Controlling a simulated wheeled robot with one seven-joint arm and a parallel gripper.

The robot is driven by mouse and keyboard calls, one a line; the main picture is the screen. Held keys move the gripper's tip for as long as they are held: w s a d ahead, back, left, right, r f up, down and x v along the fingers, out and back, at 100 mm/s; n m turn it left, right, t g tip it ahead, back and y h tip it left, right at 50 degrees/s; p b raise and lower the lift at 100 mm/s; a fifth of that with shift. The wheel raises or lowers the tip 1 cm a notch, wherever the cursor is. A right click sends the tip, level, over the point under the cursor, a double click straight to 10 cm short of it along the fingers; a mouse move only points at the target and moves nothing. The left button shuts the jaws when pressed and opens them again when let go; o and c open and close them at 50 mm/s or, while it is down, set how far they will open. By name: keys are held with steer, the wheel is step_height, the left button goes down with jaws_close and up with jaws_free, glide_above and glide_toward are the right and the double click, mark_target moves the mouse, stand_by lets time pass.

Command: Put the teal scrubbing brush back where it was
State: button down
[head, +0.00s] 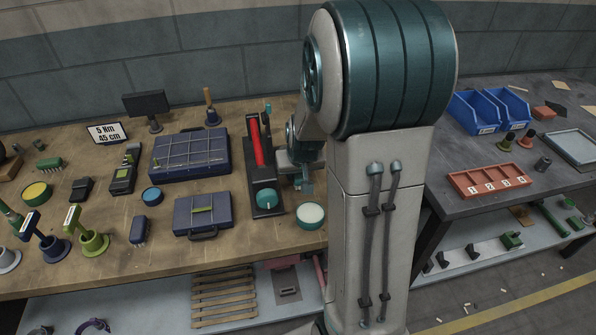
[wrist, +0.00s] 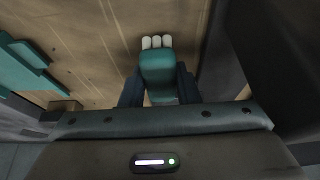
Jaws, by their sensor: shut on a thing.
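The teal scrubbing brush (wrist: 158,72) is between the two dark fingers of my gripper (wrist: 159,88) in the wrist view. Its pale bristle tufts (wrist: 157,42) show at its far end. My gripper is shut on the brush. In the head view my gripper (head: 303,178) is over the right part of the wooden bench, mostly hidden behind my arm. I cannot tell from these views whether the brush touches the bench top.
A dark stand with a red bar (head: 258,150) is just left of my gripper, and a round pale-topped tub (head: 310,214) is in front. A blue brush (head: 137,230) and a green brush (head: 48,164) lie farther left. Organizer cases (head: 190,154) fill the bench middle.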

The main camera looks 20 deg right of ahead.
steer(key=shift+f+b, duration=0.65)
steer(key=shift+f, duration=0.05)
steer(key=c, duration=1)
jaws_free()
steer(key=shift+r, duration=0.1)
